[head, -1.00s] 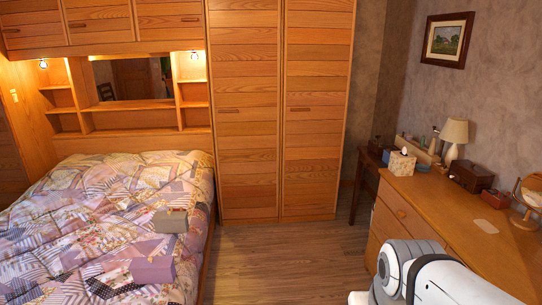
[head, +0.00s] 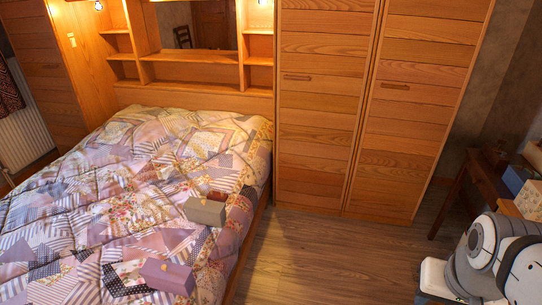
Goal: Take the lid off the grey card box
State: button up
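A grey box (head: 205,210) sits on the patchwork quilt near the right side of the bed. Its top looks closed, but the seam of a lid is too small to make out. A mauve box (head: 168,276) sits nearer to me on the same quilt, with a small pale mark on its top face. My gripper is out of the picture. Only part of my white and grey arm shows at the lower right, well away from both boxes, across the floor from the bed.
The bed (head: 120,165) fills the left, with an open shelf headboard (head: 190,75) behind it. Tall wooden wardrobe doors (head: 320,120) stand at the back. Bare wooden floor (head: 320,255) lies between the bed and my arm. A dark side table (head: 485,180) stands at the right.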

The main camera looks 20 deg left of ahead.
aim_at(206, 206)
jog(key=i, duration=2.5)
jog(key=u, duration=3.35)
jog(key=i, duration=1.05)
jog(key=z, duration=0.05)
